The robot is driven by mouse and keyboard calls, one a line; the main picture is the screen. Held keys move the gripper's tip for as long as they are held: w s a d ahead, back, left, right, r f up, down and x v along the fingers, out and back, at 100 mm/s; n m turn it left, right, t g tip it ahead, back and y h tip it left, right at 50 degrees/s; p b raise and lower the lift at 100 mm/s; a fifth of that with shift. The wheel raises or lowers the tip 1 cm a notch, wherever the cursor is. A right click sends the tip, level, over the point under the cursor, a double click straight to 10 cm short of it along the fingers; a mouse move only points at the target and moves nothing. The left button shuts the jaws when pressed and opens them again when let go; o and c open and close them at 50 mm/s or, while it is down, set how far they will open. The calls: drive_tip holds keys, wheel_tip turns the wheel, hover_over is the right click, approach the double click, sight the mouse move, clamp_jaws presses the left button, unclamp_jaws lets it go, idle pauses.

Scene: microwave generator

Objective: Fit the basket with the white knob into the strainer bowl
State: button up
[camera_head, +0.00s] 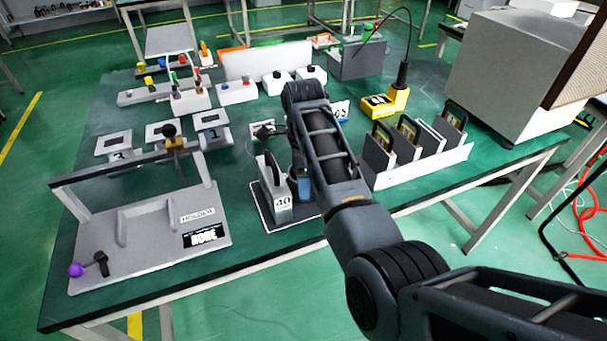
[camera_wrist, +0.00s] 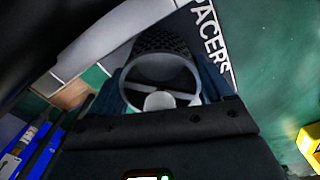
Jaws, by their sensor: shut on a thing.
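The basket (camera_wrist: 165,72) is a dark grey, mesh-walled cup with a round rim, seen in the wrist view. Its white knob (camera_wrist: 159,101) sits in the middle of the open end, on a crossbar. My gripper (camera_wrist: 160,92) is shut on the basket, with blue-grey jaw parts at both sides of it. The basket is close to the camera, over a light panel and the green tabletop. Whether it touches anything below, I cannot tell. I cannot pick out the strainer bowl in either view.
A label ending in "PACERS" (camera_wrist: 211,38) lies beside the basket. A grey block marked 40 (camera_head: 281,205) and a blue cylinder (camera_head: 305,186) stand close to my arm. A rack of upright plates (camera_head: 420,148) is to the right. A yellow holder (camera_head: 386,102) stands behind it.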

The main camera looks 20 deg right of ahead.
drive_tip(key=shift+f, duration=0.15)
drive_tip(key=o, duration=1)
